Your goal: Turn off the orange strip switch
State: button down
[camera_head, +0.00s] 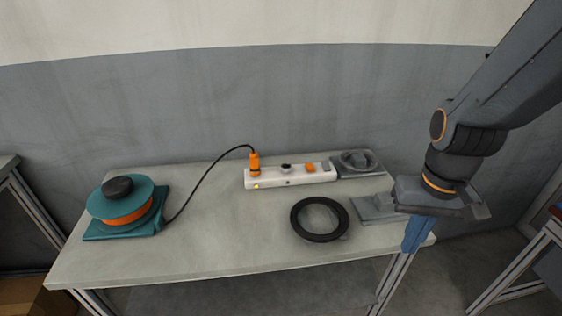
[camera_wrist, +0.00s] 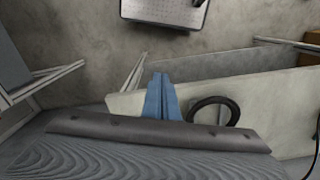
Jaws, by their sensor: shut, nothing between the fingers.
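The orange switch (camera_head: 310,168) sits on top of a white power strip (camera_head: 276,182), towards its right half. The strip lies near the back of the table. A small yellow light (camera_head: 256,186) shows on the strip's front left. An orange plug (camera_head: 254,163) with a black cable stands in its left end. My gripper (camera_head: 410,248) has blue fingers, pointing down near the table's right edge, well to the right of the switch and in front of it. The fingers are shut and empty; they also show in the wrist view (camera_wrist: 157,77). The switch is not visible in the wrist view.
A black ring (camera_head: 296,222) lies on the table (camera_head: 215,240) in front of the strip. Flat grey plates (camera_head: 370,211) lie beside my gripper. A grey device (camera_head: 343,172) stands right of the strip. A teal reel stand (camera_head: 100,232) occupies the left. The table's front middle is clear.

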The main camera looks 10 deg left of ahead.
jog(key=shift+w+a, duration=0.3)
jog(key=shift+w, duration=0.05)
jog(key=w+a+n+t, duration=0.1)
jog(key=w+a+t, duration=0.2)
jog(key=w, duration=0.3)
jog(key=w+a+f+t+y, duration=0.1)
jog(key=w+a+t, duration=0.2)
jog(key=w+a, duration=0.2)
jog(key=w+a+f+n+t+y, duration=0.1)
jog(key=w+a+t, duration=0.1)
jog(key=w, duration=0.5)
jog(key=shift+w+a+f+n+t, duration=0.1)
jog(key=shift+w+a+n+t, duration=0.1)
jog(key=shift+a, duration=0.25)
jog(key=shift+w+a+n+t, duration=0.1)
jog(key=shift+a+t, duration=0.1)
jog(key=shift+a, duration=0.25)
jog(key=w+a+r+t+y, duration=0.1)
jog(key=w+a+r+t, duration=0.2)
jog(key=a, duration=0.2)
jog(key=shift+w+a+n+t+y, duration=0.3)
jog(key=shift+n+y, duration=0.1)
jog(key=shift+w, duration=0.1)
